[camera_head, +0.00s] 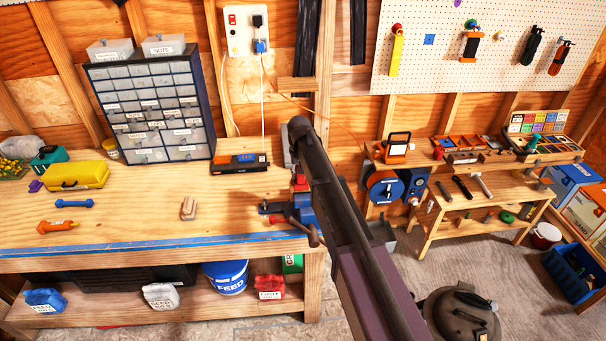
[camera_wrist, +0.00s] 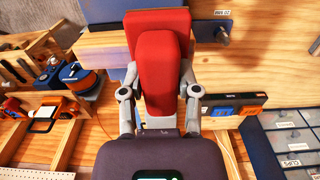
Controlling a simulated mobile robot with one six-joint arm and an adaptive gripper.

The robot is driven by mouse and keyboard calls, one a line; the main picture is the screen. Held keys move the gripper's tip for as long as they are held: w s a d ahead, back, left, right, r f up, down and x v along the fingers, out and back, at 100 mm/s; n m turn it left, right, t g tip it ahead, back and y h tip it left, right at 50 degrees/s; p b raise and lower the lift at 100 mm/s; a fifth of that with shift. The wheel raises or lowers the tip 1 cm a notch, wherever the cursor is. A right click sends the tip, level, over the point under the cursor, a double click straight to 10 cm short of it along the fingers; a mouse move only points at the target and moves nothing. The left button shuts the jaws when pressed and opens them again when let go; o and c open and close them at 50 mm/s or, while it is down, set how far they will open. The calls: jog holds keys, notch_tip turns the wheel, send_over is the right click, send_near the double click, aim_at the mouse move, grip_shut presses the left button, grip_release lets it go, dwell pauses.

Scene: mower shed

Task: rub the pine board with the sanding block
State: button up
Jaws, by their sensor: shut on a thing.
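In the wrist view my gripper (camera_wrist: 160,95) is shut on a red block with a rounded red grip (camera_wrist: 160,75), which looks like the sanding block. The block is between the two grey fingers, with pale wood surface (camera_wrist: 110,48) beyond it; I cannot tell whether it touches that wood. In the head view my arm hides most of the gripper, and a small red patch (camera_head: 299,183) shows beside the arm near the blue vise (camera_head: 300,208). I cannot pick out the pine board for certain from the pale bench top (camera_head: 135,225).
A black and orange charger (camera_head: 240,163) and a drawer cabinet (camera_head: 150,105) stand at the back of the bench. A small tan wooden piece (camera_head: 188,208) lies left of the vise. A yellow toolbox (camera_head: 77,175) is at the left. The front middle of the bench is mostly clear.

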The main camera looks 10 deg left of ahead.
jog(key=shift+s+a, duration=0.15)
jog(key=shift+a, duration=0.7)
jog(key=shift+s+a, duration=0.15)
jog(key=shift+a, duration=0.65)
notch_tip(320, 180, up, 6)
jog(key=p, duration=0.6)
jog(key=shift+w, duration=0.1)
jog(key=shift+d+r+p, duration=0.1)
jog(key=shift+r+p, duration=1.4)
jog(key=shift+p, duration=0.2)
